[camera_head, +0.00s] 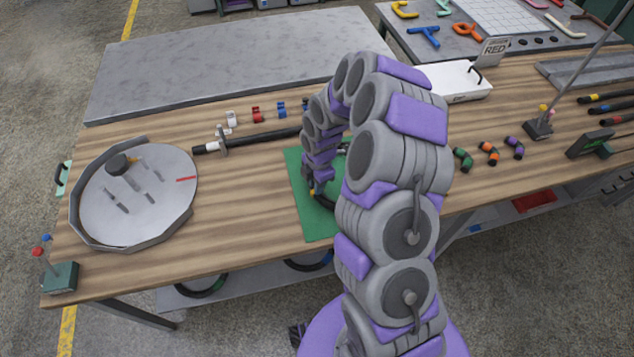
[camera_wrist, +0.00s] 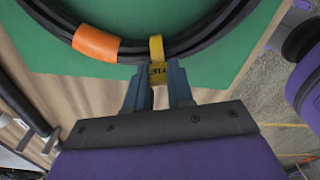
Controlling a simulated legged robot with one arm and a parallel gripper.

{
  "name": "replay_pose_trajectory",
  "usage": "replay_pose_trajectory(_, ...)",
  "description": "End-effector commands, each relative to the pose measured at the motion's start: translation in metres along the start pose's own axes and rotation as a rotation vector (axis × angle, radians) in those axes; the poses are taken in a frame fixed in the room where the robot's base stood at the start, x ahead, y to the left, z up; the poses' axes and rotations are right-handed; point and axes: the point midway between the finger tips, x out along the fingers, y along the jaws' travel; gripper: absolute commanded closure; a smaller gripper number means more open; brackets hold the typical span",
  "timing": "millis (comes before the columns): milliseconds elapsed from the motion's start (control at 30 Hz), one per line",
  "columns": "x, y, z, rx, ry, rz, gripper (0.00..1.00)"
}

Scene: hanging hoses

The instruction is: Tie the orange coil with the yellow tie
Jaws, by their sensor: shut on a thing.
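A black hose coil with an orange band (camera_wrist: 96,42) lies on a green mat (camera_wrist: 40,40) in the wrist view. A yellow tie (camera_wrist: 157,62) with dark lettering crosses the coil to the right of the orange band. My gripper (camera_wrist: 157,88) is shut on the lower end of the yellow tie, just outside the coil's edge. I cannot tell whether the tie goes all the way round the coil. In the head view my arm hides most of the coil; a short black part (camera_head: 324,201) shows on the green mat (camera_head: 311,220).
A round grey turntable (camera_head: 140,205) stands at the left of the wooden table. A black rod (camera_head: 262,138) lies behind the mat. Small green, orange and purple fittings (camera_head: 489,153) lie at the right. Bare wood lies between turntable and mat.

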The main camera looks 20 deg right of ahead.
Motion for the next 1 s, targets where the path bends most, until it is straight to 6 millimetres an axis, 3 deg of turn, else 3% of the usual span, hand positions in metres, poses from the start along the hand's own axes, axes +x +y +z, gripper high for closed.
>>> replay_pose_trajectory(1000, 0.013, 0.0, 0.0, 0.001, 0.003, -0.002, 1.0)
